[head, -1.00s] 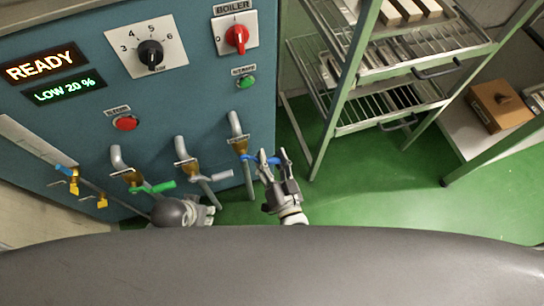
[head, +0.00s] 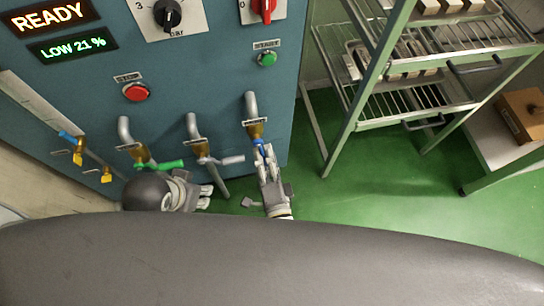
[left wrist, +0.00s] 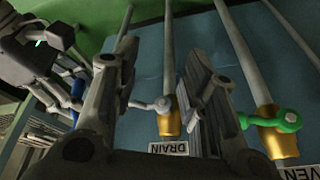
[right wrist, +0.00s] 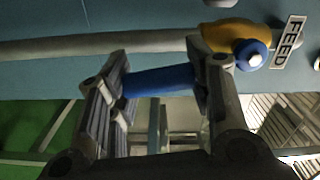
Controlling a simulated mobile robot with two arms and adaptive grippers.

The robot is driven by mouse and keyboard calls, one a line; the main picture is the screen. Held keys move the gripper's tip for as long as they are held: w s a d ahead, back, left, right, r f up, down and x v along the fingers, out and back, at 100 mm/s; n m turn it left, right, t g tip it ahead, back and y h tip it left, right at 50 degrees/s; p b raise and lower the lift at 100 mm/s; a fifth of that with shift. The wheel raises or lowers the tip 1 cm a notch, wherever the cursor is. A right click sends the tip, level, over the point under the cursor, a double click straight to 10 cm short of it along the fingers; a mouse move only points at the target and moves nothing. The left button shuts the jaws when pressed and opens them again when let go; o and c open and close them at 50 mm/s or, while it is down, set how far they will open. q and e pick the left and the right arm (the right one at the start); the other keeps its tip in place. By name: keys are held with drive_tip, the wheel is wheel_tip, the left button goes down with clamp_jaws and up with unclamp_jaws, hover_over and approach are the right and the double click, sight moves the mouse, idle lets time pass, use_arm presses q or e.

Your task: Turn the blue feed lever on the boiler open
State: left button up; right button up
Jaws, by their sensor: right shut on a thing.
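The blue feed lever (head: 259,146) is on the brass valve (head: 255,130) of the boiler's rightmost pipe. In the right wrist view the lever (right wrist: 160,80) runs from its pivot below the FEED label (right wrist: 288,42), at a slight angle to the pipe. My right gripper (head: 265,160) is shut on the lever, with a finger on either side of the handle. My left gripper (head: 207,196) is low in front of the boiler, below the grey drain lever (head: 222,160). In the left wrist view its fingers (left wrist: 155,85) are apart, with nothing held between them.
The green vent lever (head: 168,165) is left of the drain lever. The boiler panel (head: 200,85) carries a red stop button (head: 136,92) and a readout (head: 66,48) of LOW 21 %. A wire rack (head: 365,95) stands at right. Green floor (head: 400,195) is clear beside it.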

drive_tip(key=shift+s+a+f+m+b, duration=0.25)
drive_tip(key=shift+a+m, duration=0.2)
drive_tip(key=shift+m, duration=0.35)
use_arm(q)
drive_tip(key=w+d+r+t, duration=0.1)
drive_tip(key=w+t, duration=0.2)
drive_tip(key=w, duration=0.3)
drive_tip(key=shift+d+r+h, duration=0.4)
use_arm(e)
drive_tip(key=shift+a+m, duration=0.2)
drive_tip(key=shift+m, duration=0.1)
drive_tip(key=o, duration=1.5)
drive_tip(key=shift+r, duration=0.1)
use_arm(q)
drive_tip(key=shift+s, duration=0.1)
use_arm(e)
drive_tip(key=v, duration=1.2)
drive_tip(key=shift+r, duration=0.1)
